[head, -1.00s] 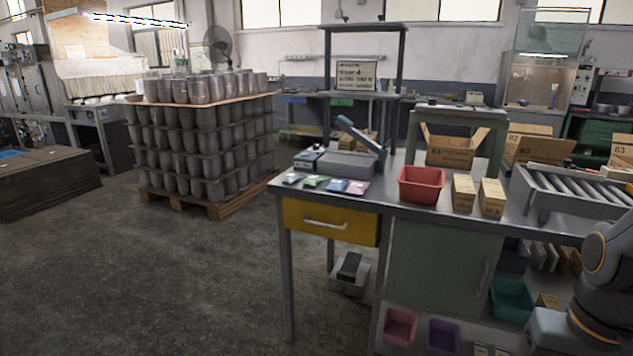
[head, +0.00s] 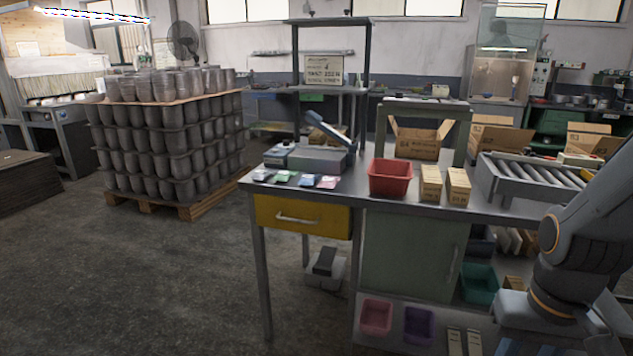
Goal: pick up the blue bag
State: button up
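Several small flat bags lie in a row on the left end of the metal workbench (head: 430,207). The blue bag (head: 307,181) lies between a green bag (head: 284,177) and a pink bag (head: 328,183). A whitish bag (head: 262,175) is at the row's left end. My arm shows at the right edge of the head view, well to the right of the bags. My gripper is not in view.
A red bin (head: 390,178) and two small cartons (head: 431,184) stand right of the bags. A grey sealing machine (head: 320,159) stands behind them. A yellow drawer (head: 300,216) is below. Open floor (head: 150,270) lies left of the bench, before the pallet of pots (head: 170,135).

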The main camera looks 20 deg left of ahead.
aim_at(307, 179)
jog(key=u, duration=0.65)
jog(key=i, duration=1.5)
jog(key=u, duration=0.55)
jog(key=i, duration=0.4)
